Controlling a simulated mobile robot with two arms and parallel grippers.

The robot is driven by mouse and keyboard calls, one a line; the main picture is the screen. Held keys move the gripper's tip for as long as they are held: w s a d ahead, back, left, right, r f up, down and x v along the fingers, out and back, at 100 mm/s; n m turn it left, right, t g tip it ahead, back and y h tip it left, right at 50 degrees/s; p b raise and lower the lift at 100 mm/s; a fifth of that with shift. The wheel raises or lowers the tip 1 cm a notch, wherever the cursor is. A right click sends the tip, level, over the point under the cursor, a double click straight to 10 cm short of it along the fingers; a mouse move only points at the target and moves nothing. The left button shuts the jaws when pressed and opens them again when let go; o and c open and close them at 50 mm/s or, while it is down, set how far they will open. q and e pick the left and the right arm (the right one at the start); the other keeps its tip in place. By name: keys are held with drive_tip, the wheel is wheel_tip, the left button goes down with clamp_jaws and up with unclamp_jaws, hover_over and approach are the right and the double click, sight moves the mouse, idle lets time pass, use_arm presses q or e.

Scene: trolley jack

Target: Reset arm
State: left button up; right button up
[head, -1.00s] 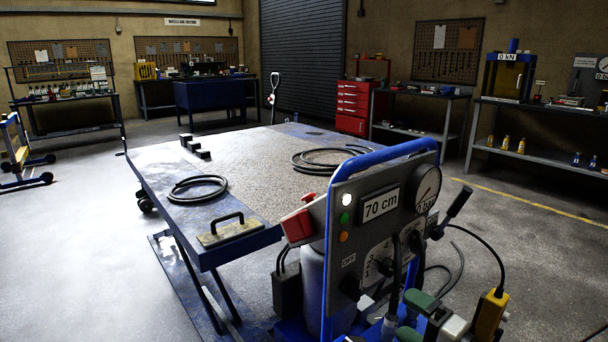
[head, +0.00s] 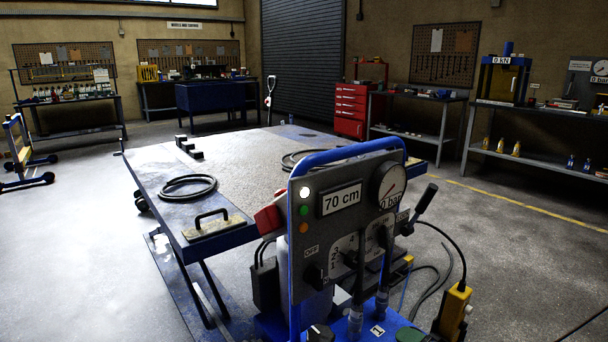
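Neither of my grippers can be made out in the head view. A control panel (head: 345,255) in a blue tube frame stands close in front. Its display (head: 342,199) reads 70 cm and its round gauge (head: 389,187) reads 0 bar. The top lamp (head: 304,192) is lit white, above a green and an orange one. A numbered selector dial (head: 346,258) is below. A black-handled lever (head: 425,200) tilts up at the panel's right. A red part (head: 270,217) shows at its left edge. A small green rounded piece (head: 410,335) shows at the bottom edge; I cannot tell what it is.
A lift table (head: 236,172) stands behind the panel with hoses and a handled plate (head: 211,226) on it. A yellow pendant (head: 454,308) hangs on a cable at the right. Floor is open at left and right. Benches line the walls.

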drive_tip(key=s+f+n+g+h, duration=0.4)
drive_tip(key=s+f, duration=0.7)
drive_tip(key=f, duration=0.5)
drive_tip(key=s+f+n+g+h, duration=0.4)
drive_tip(key=s+f, duration=0.6)
drive_tip(key=f, duration=0.6)
use_arm(q)
drive_tip(key=s+a+g+p, duration=0.1)
drive_tip(key=s+a+p, duration=0.1)
drive_tip(key=s+p, duration=1.3)
drive_tip(key=shift+s+a+r+p, duration=0.35)
drive_tip(key=shift+s+a+r, duration=0.05)
drive_tip(key=shift+r, duration=0.05)
use_arm(e)
drive_tip(key=s+d+f+n+g, duration=0.1)
drive_tip(key=s+g, duration=0.1)
drive_tip(key=s, duration=1)
drive_tip(key=s+d+f+n+g+h, duration=0.1)
drive_tip(key=s+d+f+n+g, duration=0.1)
drive_tip(key=s, duration=1)
drive_tip(key=shift+s+f, duration=0.2)
